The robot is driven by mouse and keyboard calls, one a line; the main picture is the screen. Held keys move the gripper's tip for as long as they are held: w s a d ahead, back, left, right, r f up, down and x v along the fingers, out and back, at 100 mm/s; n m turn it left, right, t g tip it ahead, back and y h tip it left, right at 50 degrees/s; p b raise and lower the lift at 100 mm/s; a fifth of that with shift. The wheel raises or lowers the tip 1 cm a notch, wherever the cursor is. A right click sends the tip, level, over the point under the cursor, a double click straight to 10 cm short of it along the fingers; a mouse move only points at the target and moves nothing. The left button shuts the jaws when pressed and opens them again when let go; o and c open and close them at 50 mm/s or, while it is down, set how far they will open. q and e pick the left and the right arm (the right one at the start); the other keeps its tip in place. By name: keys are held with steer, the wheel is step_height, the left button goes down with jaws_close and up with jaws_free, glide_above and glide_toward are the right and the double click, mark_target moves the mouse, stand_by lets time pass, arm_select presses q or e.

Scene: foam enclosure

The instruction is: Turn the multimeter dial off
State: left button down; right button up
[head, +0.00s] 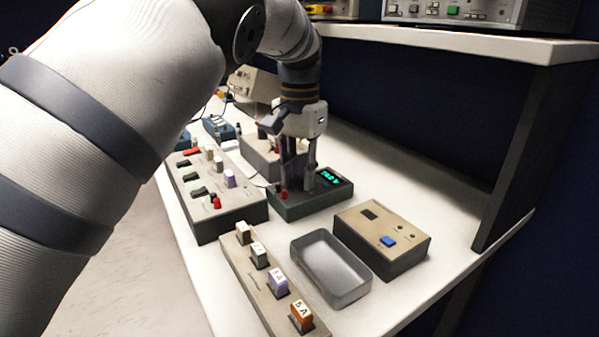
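The multimeter (312,205) is a dark green box on the white bench, with a lit green display on its right part. My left gripper (298,182) points down over the left part of its top face. Its fingertips are at or just above that face, and I cannot tell whether they touch it. The dial is hidden behind the fingers, so its setting does not show. The gap between the fingers is too small and dark to judge. A red part shows beside the fingertips. My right gripper is not in view.
A switch panel (225,212) stands left of the multimeter. In front are a strip with labelled blocks (262,283), an empty grey tray (347,290) and a beige box with a blue button (400,262). A shelf (470,45) overhangs the back right.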

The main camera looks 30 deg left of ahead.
mark_target(299, 178)
arm_select(q)
steer(key=n, duration=0.3)
steer(key=shift+r+n, duration=0.1)
steer(key=shift+n, duration=0.3)
steer(key=shift+n+p, duration=0.35)
steer(key=shift+n, duration=2.25)
steer(key=c, duration=1.3)
jaws_free()
steer(key=shift+c, duration=0.2)
step_height(299, 178, up, 12)
